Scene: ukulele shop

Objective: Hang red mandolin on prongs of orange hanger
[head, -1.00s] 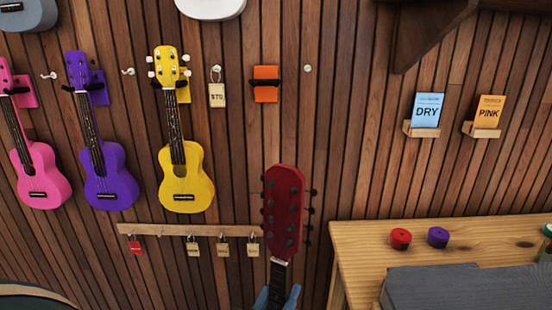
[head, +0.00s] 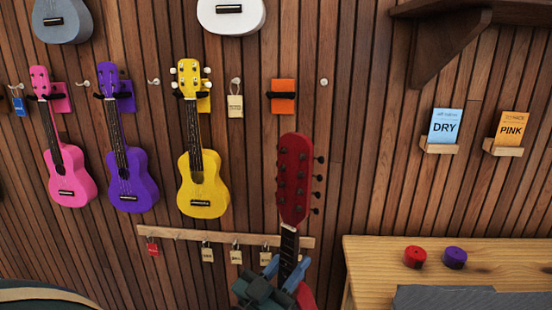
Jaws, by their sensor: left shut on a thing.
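The red mandolin (head: 294,180) stands roughly upright at the lower middle of the head view, its red headstock up and its dark neck below. Its body is mostly hidden by my gripper and cut off by the bottom edge. My left gripper (head: 285,277), with blue fingers, is shut on the mandolin's neck below the headstock. The orange hanger (head: 284,103) is an orange plate on the wall with dark prongs, and it is empty. The headstock's top appears just below it in the picture. My right gripper is not in view.
Pink (head: 68,177), purple (head: 128,180) and yellow (head: 203,185) ukuleles hang to the left. A tag (head: 235,105) hangs beside the orange hanger. A wooden rail (head: 185,234) with tags lies below. A wooden table (head: 385,262) with red and purple rolls stands at right.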

